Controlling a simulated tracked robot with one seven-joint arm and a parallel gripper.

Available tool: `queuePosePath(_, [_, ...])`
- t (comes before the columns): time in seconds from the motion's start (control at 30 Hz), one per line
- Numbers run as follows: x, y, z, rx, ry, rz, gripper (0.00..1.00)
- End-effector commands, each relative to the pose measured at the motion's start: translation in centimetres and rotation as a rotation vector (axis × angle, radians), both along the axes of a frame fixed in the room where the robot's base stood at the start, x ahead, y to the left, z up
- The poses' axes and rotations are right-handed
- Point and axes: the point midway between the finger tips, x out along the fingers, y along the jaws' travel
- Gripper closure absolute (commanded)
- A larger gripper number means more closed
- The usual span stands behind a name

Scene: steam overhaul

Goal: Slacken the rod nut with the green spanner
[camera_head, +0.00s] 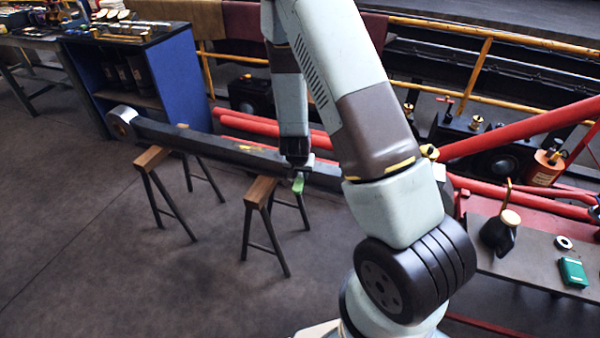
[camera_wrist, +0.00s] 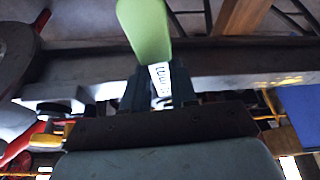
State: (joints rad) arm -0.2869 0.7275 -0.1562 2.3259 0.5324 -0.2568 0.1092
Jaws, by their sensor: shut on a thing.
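The green spanner (camera_head: 298,185) hangs at the end of my arm over the right-hand trestle. In the wrist view my gripper (camera_wrist: 157,88) is shut on the spanner (camera_wrist: 146,30), whose green end points away and whose pale marked part sits between the fingers. The long dark rod (camera_head: 220,147) lies across two trestles, with a round eye at its left end. My gripper (camera_head: 296,167) is close beside the rod near its right part; I cannot tell whether the spanner touches it. The rod nut cannot be made out for certain; my arm hides the rod's right end.
Wooden-topped trestles (camera_head: 153,157) carry the rod. A blue cabinet (camera_head: 165,85) stands behind left. Red bars (camera_head: 530,128) and a grey bench (camera_head: 530,246) with an oil can (camera_head: 500,232) and green box (camera_head: 573,272) are at right. The floor at front left is clear.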

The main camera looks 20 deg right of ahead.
Motion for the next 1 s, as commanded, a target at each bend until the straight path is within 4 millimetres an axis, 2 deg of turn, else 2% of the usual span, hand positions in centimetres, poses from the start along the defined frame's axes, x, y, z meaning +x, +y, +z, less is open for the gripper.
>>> queuePosePath(0.23, [-0.2, -1.0, 0.1, -0.001, -0.004, 0.092, 1.0])
queuePosePath(0.67, [-0.3, -1.2, 0.1, -0.001, -0.005, 0.125, 1.0])
queuePosePath(1.0, [-0.6, -2.4, 0.2, -0.001, -0.006, 0.244, 1.0])
